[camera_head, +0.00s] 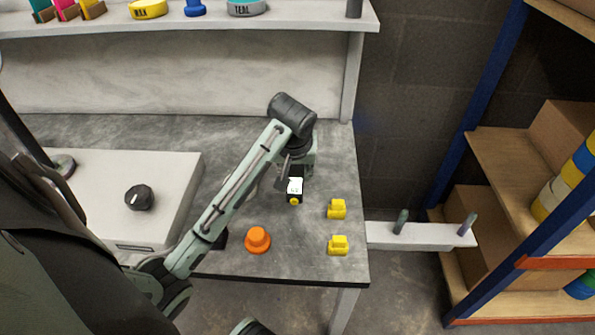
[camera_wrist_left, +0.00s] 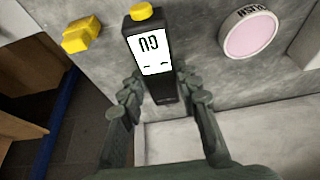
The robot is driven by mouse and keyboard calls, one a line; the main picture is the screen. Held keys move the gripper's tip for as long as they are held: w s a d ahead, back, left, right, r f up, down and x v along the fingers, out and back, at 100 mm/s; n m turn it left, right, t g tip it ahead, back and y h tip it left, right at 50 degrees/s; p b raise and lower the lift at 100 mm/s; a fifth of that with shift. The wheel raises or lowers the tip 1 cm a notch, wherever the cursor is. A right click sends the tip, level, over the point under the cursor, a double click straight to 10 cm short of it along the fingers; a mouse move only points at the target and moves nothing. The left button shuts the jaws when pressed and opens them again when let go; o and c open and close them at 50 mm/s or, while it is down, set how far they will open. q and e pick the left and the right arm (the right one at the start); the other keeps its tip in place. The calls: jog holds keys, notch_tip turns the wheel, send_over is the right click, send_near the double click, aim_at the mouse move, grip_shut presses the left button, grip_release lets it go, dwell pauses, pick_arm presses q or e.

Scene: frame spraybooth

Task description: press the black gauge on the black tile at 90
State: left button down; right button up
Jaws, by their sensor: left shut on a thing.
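The black gauge (camera_head: 295,198) is above or on the grey bench, with a white display and a yellow end. In the left wrist view the gauge (camera_wrist_left: 163,88) stands out between the fingers, its display characters turned over and hard to read. My left gripper (camera_wrist_left: 158,84) is shut on the gauge's body, the yellow end pointing away from the palm. In the head view the wrist partly hides the grip. A small dark patch (camera_head: 221,240) shows beside my left forearm; I cannot tell whether it is the black tile. My right gripper is out of view.
Two yellow blocks (camera_head: 337,209) and an orange knob (camera_head: 257,240) sit on the bench right of my arm. A pale box with a black knob (camera_head: 139,197) is at left. A round pink push pad (camera_wrist_left: 250,36) lies near the gauge. Shelving (camera_head: 500,150) stands at right.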

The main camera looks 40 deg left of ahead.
aim_at(296, 178)
pick_arm(q)
jog(key=shift+f, duration=0.45)
notch_tip(296, 178, down, 2)
jog(key=shift+f, duration=0.2)
notch_tip(296, 178, down, 2)
jog(key=shift+f+b, duration=0.1)
jog(key=shift+b, duration=0.2)
jog(key=shift+f, duration=0.6)
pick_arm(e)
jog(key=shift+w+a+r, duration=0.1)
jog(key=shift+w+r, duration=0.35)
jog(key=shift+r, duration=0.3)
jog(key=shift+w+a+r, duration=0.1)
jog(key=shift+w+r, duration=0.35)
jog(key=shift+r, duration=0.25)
pick_arm(q)
jog(key=shift+f, duration=0.1)
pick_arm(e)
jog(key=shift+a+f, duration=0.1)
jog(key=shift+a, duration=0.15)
pick_arm(q)
jog(key=shift+f, duration=0.5)
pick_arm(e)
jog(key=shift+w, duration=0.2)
pick_arm(q)
jog(key=c, duration=1)
grip_release()
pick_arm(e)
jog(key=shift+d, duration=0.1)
